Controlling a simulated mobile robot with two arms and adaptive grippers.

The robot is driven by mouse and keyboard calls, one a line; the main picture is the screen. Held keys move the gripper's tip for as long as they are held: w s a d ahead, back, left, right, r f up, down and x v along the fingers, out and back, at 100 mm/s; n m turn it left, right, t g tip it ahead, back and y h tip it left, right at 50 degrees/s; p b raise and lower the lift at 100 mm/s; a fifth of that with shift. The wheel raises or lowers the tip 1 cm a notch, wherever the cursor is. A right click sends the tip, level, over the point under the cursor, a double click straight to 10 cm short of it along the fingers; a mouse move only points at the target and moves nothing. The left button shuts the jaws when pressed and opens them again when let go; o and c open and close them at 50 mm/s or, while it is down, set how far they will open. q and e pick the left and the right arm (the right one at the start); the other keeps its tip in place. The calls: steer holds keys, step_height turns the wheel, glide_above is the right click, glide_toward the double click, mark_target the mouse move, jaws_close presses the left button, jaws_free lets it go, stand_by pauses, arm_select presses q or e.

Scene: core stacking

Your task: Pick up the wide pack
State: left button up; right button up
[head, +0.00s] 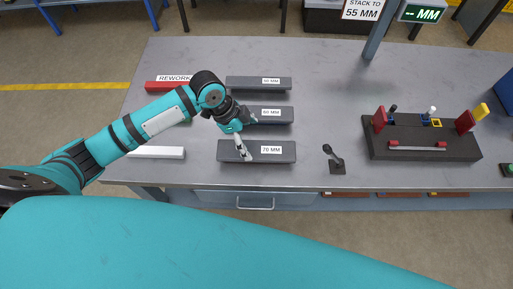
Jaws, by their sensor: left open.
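Three dark grey bar-shaped pieces lie one behind another on the grey table. The front one, labelled 70 MM (228,152), looks largest; I cannot tell for sure that it is the wide pack. The middle one is labelled 60 MM (283,111), and the back one (245,83) has a label too small to read surely. My left gripper (249,138) is open and empty, its fingers over the gap between the front and middle pieces. One pale fingertip overlaps the front piece in view; contact cannot be told. My right gripper is not in view.
A red REWORK strip (160,88) and a white strip (168,153) lie left, partly behind my arm. A small black lever stand (337,168) stands right of the front piece. A dark fixture (425,150) with red uprights stands farther right. A post (377,35) rises behind.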

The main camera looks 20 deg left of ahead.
mark_target(256, 149)
arm_select(q)
steer(key=shift+d+f, duration=0.1)
steer(key=shift+f, duration=0.1)
steer(key=shift+d+f, duration=0.15)
steer(key=shift+f, duration=0.1)
steer(key=p+x, duration=0.1)
steer(key=x, duration=0.2)
steer(key=shift+s+d+f+p, duration=0.1)
steer(key=shift+s+f+p, duration=0.05)
steer(key=shift+f+p, duration=0.2)
steer(key=shift+d+f, duration=0.2)
steer(key=shift+f, duration=0.25)
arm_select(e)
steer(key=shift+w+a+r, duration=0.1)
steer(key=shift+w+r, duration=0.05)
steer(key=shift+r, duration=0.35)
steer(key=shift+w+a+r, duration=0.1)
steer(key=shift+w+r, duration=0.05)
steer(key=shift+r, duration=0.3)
arm_select(q)
steer(key=c, duration=1.8)
steer(key=shift+r, duration=0.1)
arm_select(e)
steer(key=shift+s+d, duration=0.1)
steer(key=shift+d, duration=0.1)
